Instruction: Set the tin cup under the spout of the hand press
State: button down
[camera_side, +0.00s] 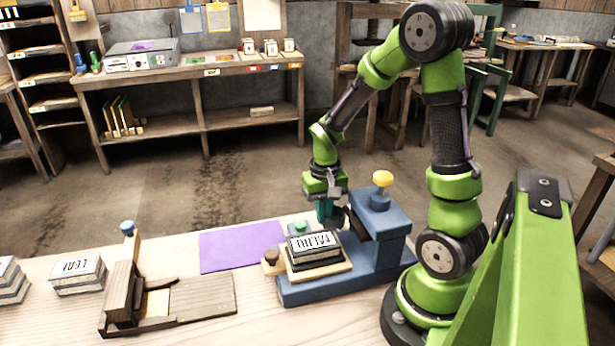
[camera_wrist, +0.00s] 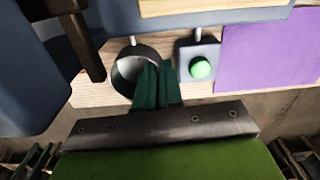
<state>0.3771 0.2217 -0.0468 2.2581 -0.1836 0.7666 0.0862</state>
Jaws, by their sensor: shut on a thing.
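My gripper (camera_side: 325,210) points down behind the blue hand press (camera_side: 335,285). Its green fingers (camera_wrist: 155,88) are shut on the right side of the grey tin cup (camera_wrist: 133,68). In the side view the cup (camera_side: 338,217) is mostly hidden by the fingers and the press. The cup looks upright, its round opening facing the wrist camera; I cannot tell if it touches the table. A dark brown bar (camera_wrist: 84,45) lies left of the cup in the wrist view; I cannot tell if it is the spout. The press has a yellow knob (camera_side: 382,179) on its raised block.
A labelled block (camera_side: 313,243) sits on the press's wooden plate. A green button (camera_wrist: 200,68) on a grey box is right of the cup in the wrist view. A purple sheet (camera_side: 240,248) lies left of the press, near a wooden fixture (camera_side: 200,297) and labelled blocks (camera_side: 78,275).

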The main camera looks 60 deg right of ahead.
jog(key=shift+f, duration=1.95)
jog(key=shift+f, duration=0.15)
jog(key=c, duration=1.6)
grip_release()
jog(key=shift+o, duration=0.2)
notch_tip(320, 180, up, 12)
jog(key=shift+r, duration=0.1)
jog(key=s+a+r+n+t+y, duration=0.1)
jog(key=s+a+r+n+t, duration=0.1)
jog(key=a+r, duration=0.3)
jog(key=s+a+r+n+t+y, duration=0.1)
jog(key=a+r+t, duration=0.4)
jog(key=a, duration=0.6)
jog(key=shift+s+r+n, duration=0.5)
jog(key=shift+s+n, duration=0.1)
jog(key=shift+s, duration=0.2)
